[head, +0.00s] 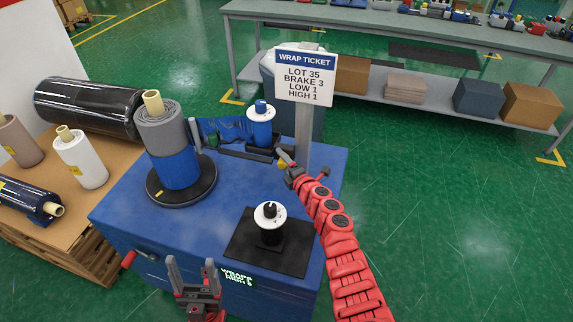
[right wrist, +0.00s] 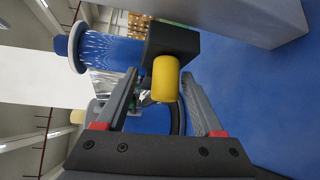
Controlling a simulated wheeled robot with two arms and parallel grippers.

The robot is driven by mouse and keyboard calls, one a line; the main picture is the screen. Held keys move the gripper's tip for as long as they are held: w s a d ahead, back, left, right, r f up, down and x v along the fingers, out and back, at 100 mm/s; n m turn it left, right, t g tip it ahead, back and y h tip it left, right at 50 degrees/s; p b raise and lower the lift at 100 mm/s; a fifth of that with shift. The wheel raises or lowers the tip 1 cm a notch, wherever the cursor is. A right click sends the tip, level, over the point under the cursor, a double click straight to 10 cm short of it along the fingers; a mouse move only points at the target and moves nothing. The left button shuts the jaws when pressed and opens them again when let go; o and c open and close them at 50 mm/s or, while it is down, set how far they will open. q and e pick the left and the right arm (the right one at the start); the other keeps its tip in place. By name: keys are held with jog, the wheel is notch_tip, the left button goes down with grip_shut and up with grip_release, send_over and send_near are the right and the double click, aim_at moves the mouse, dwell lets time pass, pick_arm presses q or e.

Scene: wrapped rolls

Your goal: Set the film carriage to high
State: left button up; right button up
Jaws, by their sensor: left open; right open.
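The film carriage (head: 262,150) sits low beside the grey post (head: 303,135), carrying an upright blue film roll (head: 262,128); blue film runs left toward the load. In the right wrist view, a black block (right wrist: 172,40) with a yellow knob (right wrist: 165,80) stands near the blue roll (right wrist: 108,50). My right gripper (head: 286,158) is at the carriage; its open fingers (right wrist: 165,85) lie either side of the knob, and contact is unclear. My left gripper (head: 193,268) is open and empty at the machine's front edge.
A grey-and-blue wrapped load (head: 166,140) stands on the black turntable (head: 181,185). A dial (head: 270,213) sits on a black plate. The wrap ticket (head: 304,75) reads lot 35, brake 3, low 1, high 1.

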jog(key=shift+s+d+p, duration=0.2)
jog(key=shift+s+p, duration=0.15)
jog(key=shift+s, duration=0.1)
jog(key=p+v, duration=0.2)
jog(key=v, duration=1.4)
jog(key=shift+s, duration=0.15)
jog(key=shift+d+r, duration=0.15)
